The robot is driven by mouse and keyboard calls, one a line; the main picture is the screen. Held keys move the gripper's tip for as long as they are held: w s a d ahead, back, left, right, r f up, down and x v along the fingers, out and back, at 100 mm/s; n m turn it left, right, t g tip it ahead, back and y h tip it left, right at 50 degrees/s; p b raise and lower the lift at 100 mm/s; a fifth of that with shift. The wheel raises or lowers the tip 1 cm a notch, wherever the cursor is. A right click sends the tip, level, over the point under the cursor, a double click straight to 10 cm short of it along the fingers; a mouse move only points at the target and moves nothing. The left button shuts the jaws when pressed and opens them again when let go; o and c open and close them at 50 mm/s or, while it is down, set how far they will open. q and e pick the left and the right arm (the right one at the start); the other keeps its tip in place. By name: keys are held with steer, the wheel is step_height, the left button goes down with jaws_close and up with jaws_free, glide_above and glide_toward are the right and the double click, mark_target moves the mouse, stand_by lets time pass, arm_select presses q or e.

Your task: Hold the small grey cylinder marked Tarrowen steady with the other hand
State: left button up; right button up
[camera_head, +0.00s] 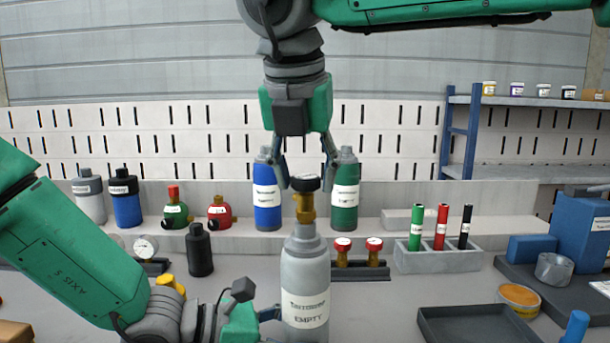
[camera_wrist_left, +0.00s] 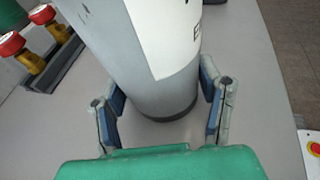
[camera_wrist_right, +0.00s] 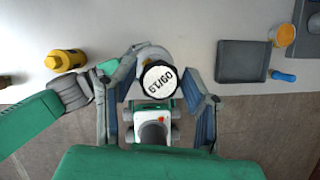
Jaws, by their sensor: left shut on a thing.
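The grey cylinder (camera_head: 305,270) stands upright on the bench, its white label reading Tarrowen, as far as I can make out, and EMPTY. A brass valve (camera_head: 305,208) with a black round knob (camera_head: 305,184) sits on top. My left gripper (camera_head: 268,315) is shut on the cylinder low on its body; in the left wrist view its fingers flank the cylinder's lower part (camera_wrist_left: 165,95). My right gripper (camera_head: 307,180) points down over the valve, open, its fingers either side of the knob. In the right wrist view the knob's white marked top (camera_wrist_right: 160,80) lies between the fingers.
Blue (camera_head: 267,200) and green (camera_head: 345,198) cylinders stand behind. A rack with two red-knobbed valves (camera_head: 358,262) is right of the grey cylinder. A black bottle (camera_head: 199,252) stands left. A grey tray (camera_head: 475,325) and a holder (camera_head: 440,260) with coloured tubes are right.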

mark_target(306, 202)
steer(key=shift+f, duration=0.15)
steer(key=shift+f, duration=1.15)
steer(key=shift+c, duration=0.4)
jaws_close()
steer(key=n+y, duration=0.2)
steer(key=n, duration=0.3)
steer(key=shift+n, duration=0.6)
